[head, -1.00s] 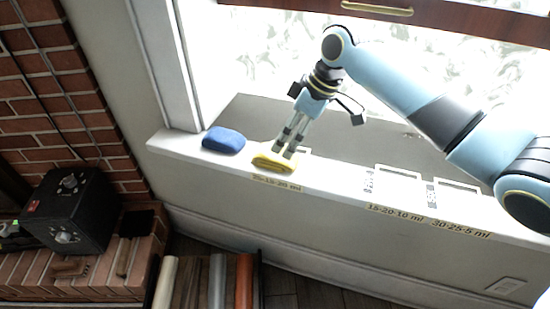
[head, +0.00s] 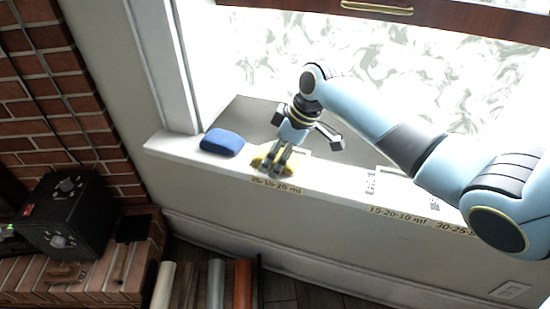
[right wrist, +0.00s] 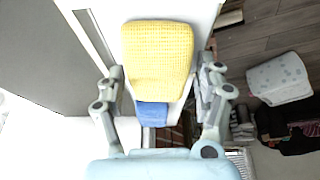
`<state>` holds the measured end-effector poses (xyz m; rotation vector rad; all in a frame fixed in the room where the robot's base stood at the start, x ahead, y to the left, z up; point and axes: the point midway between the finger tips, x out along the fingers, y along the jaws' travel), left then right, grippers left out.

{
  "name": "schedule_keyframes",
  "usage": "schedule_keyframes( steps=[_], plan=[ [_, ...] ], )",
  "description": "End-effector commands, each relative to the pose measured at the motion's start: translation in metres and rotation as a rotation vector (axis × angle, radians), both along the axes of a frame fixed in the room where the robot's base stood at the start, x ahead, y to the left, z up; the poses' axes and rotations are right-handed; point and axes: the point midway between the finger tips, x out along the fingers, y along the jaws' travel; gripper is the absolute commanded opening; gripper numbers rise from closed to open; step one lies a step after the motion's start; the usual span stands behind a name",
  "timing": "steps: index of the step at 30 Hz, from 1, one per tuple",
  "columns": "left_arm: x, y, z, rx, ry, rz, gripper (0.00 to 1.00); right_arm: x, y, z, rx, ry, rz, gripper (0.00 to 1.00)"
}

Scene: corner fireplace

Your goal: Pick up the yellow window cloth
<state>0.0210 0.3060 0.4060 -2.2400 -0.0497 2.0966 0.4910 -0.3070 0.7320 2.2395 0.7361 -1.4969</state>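The yellow window cloth (head: 258,160) lies on the white window sill (head: 330,177), to the right of a blue cloth or sponge (head: 222,142). My right gripper (head: 273,168) is over the yellow cloth and partly hides it in the head view. In the right wrist view the yellow cloth (right wrist: 158,58) shows between the two spread fingers of my right gripper (right wrist: 162,78), with a gap on each side. The gripper is open and empty. Whether its fingertips touch the cloth or sill cannot be told. My left gripper is out of view.
The blue item lies close beside the yellow cloth. The window frame post (head: 172,65) rises at the sill's left end. Printed labels (head: 397,214) mark the sill's front. A black box (head: 65,213) stands on the brick hearth at lower left.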

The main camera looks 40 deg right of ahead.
Motion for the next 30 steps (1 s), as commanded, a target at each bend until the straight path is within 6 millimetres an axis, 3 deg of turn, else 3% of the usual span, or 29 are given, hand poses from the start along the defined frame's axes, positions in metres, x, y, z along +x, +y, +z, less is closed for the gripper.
schedule_keyframes(
  steps=[1, 8, 19, 26, 30],
  plan=[
    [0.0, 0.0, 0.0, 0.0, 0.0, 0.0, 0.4, 0.0, 0.0, 0.0, 0.0, 0.0, 0.0, 0.61],
    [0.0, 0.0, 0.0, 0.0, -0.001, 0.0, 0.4, 0.0, 0.0, 0.0, 0.0, 0.0, 0.0, 0.32],
    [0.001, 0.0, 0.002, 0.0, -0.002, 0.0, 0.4, 0.0, 0.0, 0.007, 0.0, 0.0, 0.0, 0.32],
    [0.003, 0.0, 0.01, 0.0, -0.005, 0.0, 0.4, 0.001, -0.001, 0.043, -0.001, -0.003, 0.001, 0.31],
    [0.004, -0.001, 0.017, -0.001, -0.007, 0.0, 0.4, -0.025, -0.02, 0.06, -0.008, 0.001, 0.001, 0.32]
  ],
)
